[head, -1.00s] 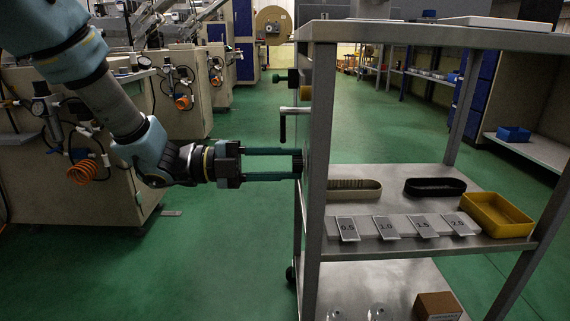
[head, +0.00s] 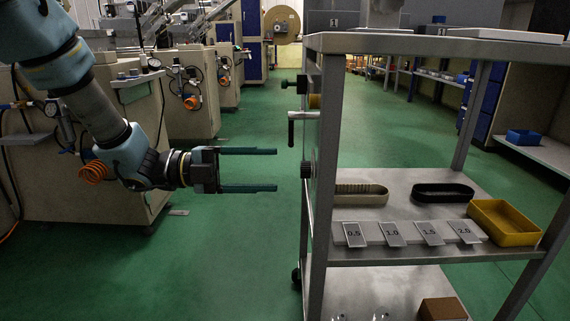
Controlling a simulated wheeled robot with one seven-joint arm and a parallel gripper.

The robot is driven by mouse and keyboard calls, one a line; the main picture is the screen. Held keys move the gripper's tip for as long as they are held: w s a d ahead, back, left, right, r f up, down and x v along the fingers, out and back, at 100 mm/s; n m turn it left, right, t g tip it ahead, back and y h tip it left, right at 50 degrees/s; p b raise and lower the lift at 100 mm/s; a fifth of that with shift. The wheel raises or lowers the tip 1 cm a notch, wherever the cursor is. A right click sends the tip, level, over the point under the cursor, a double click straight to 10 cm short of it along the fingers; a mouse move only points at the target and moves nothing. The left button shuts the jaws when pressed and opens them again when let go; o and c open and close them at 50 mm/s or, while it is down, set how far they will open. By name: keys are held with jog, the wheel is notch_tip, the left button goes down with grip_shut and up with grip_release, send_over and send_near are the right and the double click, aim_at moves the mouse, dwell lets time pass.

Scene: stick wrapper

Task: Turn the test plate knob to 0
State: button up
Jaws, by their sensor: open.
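A dark ribbed knob (head: 306,169) sits on the left side of the grey metal cart, below a crank handle. I cannot read any scale or see which value it points to. My gripper (head: 277,170) is left of the knob, at about the same height. Its two long green fingers are spread apart, one above the other, and point right. Nothing is between them. A clear gap shows between the fingertips and the knob. The panel (head: 318,150) that carries the knob is seen nearly edge-on, so its face is hidden.
The crank handle (head: 291,128) and a dark green knob (head: 291,84) stick out above. Green floor (head: 235,245) is free below my gripper.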

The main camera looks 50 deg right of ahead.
jog(key=v, duration=0.5)
jog(key=shift+p, duration=0.4)
